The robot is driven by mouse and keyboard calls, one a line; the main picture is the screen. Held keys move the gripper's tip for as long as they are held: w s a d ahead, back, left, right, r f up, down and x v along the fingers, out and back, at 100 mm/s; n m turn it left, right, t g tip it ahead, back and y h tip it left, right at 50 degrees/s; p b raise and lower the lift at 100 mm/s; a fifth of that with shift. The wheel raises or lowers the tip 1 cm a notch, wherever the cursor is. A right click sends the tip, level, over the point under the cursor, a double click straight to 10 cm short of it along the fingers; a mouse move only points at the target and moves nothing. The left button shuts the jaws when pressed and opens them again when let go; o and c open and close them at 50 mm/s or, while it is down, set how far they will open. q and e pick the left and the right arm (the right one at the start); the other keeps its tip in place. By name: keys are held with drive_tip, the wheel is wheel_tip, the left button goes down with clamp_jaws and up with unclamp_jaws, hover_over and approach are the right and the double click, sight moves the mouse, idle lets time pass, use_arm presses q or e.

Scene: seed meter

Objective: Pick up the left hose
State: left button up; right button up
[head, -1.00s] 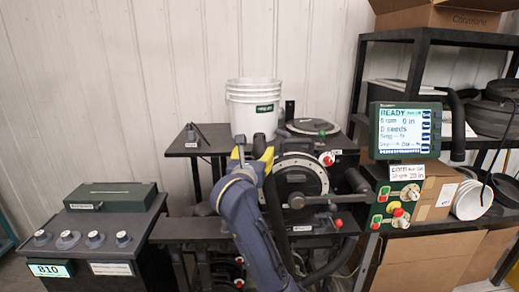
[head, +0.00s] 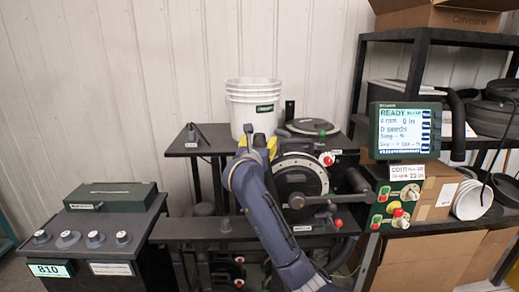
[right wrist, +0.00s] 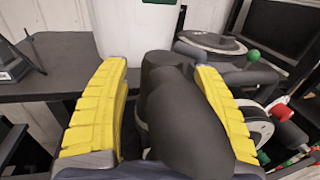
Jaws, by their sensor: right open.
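The left hose is a thick dark tube with a rounded end (right wrist: 180,115), seen in the right wrist view. It stands between the yellow fingers of my right gripper (right wrist: 165,90), which are open around it; a gap shows at the left finger, and I cannot tell whether the right finger touches it. In the head view my right gripper (head: 257,143) is just left of the seed meter disc (head: 300,182), and my arm hides most of the hose. My left gripper is not in view.
White stacked buckets (head: 252,108) stand behind the gripper. A monitor (head: 405,130) and a control panel with knobs (head: 400,205) are at the right. A green box (head: 110,195) sits on the left cabinet. A small black stand (head: 192,137) is on the back table.

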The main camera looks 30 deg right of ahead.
clamp_jaws()
idle(0.6)
drive_tip(key=shift+r, duration=0.15)
wheel_tip(320, 180, up, 26)
drive_tip(key=shift+f, duration=0.2)
idle(1.5)
drive_tip(key=shift+r, duration=0.1)
